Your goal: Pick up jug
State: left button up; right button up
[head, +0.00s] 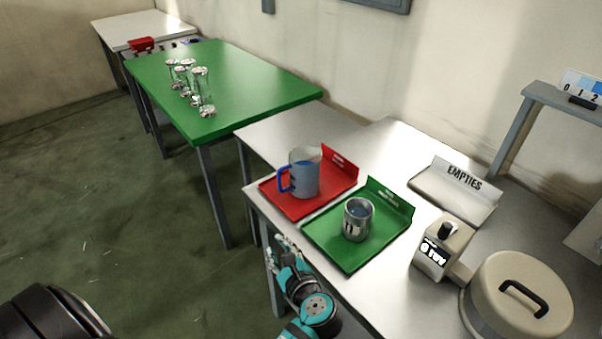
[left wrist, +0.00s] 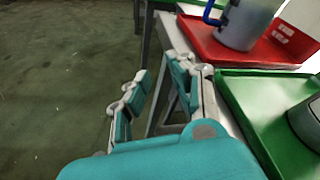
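The jug (head: 305,174) is a grey see-through vessel with a blue handle on its left side. It stands upright on the red tray (head: 325,197). In the left wrist view the lower part of the jug (left wrist: 243,25) shows at the top right, with its top cut off. My left gripper (head: 282,248) is beside the front left edge of the table, nearer to me than the jug and apart from it. In the left wrist view its two fingers (left wrist: 160,85) are spread with nothing between them. My right gripper is not in view.
A green tray (head: 332,258) holding a metal cup (head: 358,220) is right of the red tray. An "EMPTIES" tray (head: 440,192), a small labelled device (head: 441,250) and a round lidded vessel (head: 517,296) stand farther right. Several glass vessels stand on the green table (head: 250,84).

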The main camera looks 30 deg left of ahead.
pick_arm(q)
jog(key=w+d+r+m+t, duration=0.1)
jog(key=m, duration=0.1)
jog(key=w+d+r+m+y, duration=0.1)
jog(key=r, duration=0.1)
jog(key=w+d+r+m+t+y, duration=0.1)
jog(key=w+r+m, duration=0.1)
jog(key=shift+w+d+r+m+t, duration=0.1)
jog(key=shift+d+m+t, duration=0.15)
jog(key=shift+m+t, duration=0.05)
jog(key=shift+w+a+r, duration=0.1)
jog(key=shift+w+r, duration=0.05)
jog(key=shift+w, duration=0.2)
jog(key=b, duration=0.4)
send_near(280, 183)
jog(key=shift+m, duration=0.3)
jog(key=x, duration=0.5)
jog(key=shift+a+r, duration=0.1)
jog(key=shift+a, duration=0.15)
jog(key=b+x, duration=0.2)
jog(key=x, duration=0.2)
jog(key=shift+w+a+b, duration=0.2)
jog(key=shift+w+b, duration=0.1)
jog(key=shift+w, duration=0.1)
jog(key=shift+w+a, duration=0.2)
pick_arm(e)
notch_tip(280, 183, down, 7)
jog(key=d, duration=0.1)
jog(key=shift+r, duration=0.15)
